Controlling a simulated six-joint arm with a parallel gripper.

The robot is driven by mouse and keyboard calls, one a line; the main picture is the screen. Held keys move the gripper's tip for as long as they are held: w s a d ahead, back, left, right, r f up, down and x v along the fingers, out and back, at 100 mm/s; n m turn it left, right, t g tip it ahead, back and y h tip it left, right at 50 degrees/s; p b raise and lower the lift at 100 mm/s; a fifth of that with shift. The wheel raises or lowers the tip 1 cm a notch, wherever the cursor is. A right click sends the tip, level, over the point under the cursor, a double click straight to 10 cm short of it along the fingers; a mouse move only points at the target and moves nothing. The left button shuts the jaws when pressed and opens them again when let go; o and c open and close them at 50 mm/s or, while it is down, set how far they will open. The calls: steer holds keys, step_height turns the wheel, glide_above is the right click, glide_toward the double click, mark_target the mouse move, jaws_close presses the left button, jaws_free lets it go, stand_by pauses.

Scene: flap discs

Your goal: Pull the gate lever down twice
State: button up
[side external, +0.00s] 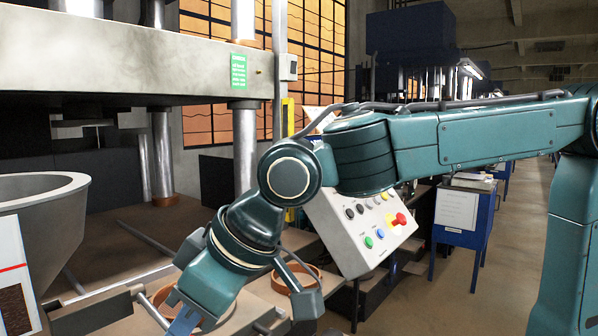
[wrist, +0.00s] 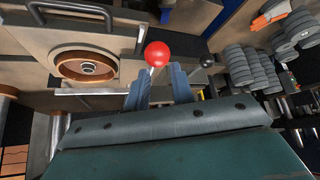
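A lever with a round red knob (wrist: 157,54) and a short metal rod shows in the wrist view, just past my fingertips. It looks like the gate lever. My gripper (wrist: 159,84) has its two blue-grey fingers apart, with the knob in line with the gap between them. The rod's lower part shows in that gap; I cannot tell whether a finger touches it. In the side view my gripper (side external: 185,322) is at the bottom edge, partly cut off, and the red knob does not show there.
A second lever with a dark knob (wrist: 207,60) stands right of the red one. A round brown-rimmed die (wrist: 87,66) and a black handle (wrist: 70,14) are at left. Several grey disc stacks (wrist: 240,65) stand at right. A control box (side external: 365,230) sits behind my arm; a grey hopper (side external: 45,220) is at left.

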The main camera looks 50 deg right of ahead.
steer(key=shift+f, duration=1.55)
steer(key=shift+s+r, duration=0.1)
steer(key=shift+r, duration=0.9)
step_height(320, 180, up, 9)
steer(key=shift+f, duration=0.15)
steer(key=shift+d, duration=0.1)
